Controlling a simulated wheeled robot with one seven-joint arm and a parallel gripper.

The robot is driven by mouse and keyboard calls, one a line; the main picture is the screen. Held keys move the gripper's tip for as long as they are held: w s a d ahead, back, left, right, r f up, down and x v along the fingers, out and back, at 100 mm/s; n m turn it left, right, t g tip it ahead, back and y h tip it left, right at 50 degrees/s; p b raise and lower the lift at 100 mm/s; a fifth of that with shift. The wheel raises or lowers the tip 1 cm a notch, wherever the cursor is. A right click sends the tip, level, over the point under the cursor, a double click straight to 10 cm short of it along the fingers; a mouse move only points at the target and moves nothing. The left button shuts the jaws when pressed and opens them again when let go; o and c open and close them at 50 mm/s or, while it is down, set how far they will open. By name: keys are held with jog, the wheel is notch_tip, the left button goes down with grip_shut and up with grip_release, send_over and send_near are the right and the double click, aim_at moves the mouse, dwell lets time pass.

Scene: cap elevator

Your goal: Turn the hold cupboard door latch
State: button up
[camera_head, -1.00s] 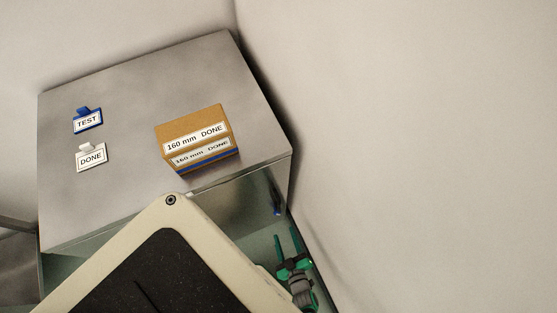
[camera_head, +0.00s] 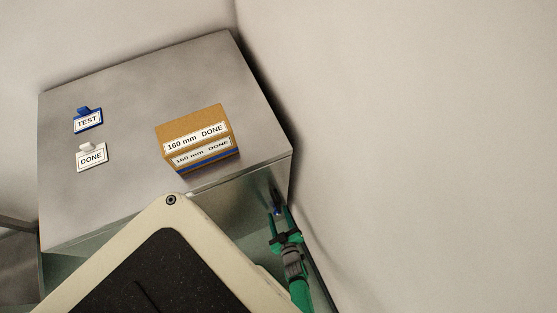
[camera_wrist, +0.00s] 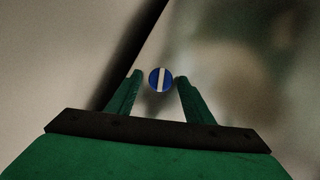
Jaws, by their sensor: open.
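The latch (camera_wrist: 160,79) is a round blue knob with a white stripe standing about upright in the wrist view. In the head view the latch (camera_head: 277,210) is a small blue spot on the front of the grey metal cupboard (camera_head: 120,210), near its right edge. My gripper (camera_wrist: 156,82) is open, with its green fingers on either side of the latch in the picture. In the head view my gripper (camera_head: 280,212) points at the latch, close to it. I cannot tell whether the fingers touch the latch.
On the cupboard top stand a brown box (camera_head: 195,125) labelled "160 mm DONE", a blue TEST tag (camera_head: 88,121) and a white DONE tag (camera_head: 91,158). A plain wall (camera_head: 430,150) rises close to the right of the cupboard, leaving a narrow dark gap.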

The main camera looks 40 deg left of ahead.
jog(key=shift+s+a, duration=0.1)
jog(key=c, duration=1)
jog(key=shift+m+g+y, duration=0.3)
jog(key=shift+m+g, duration=0.5)
jog(key=shift+m, duration=0.1)
jog(key=shift+m+g, duration=0.4)
jog(key=shift+m, duration=0.2)
jog(key=shift+w, duration=0.25)
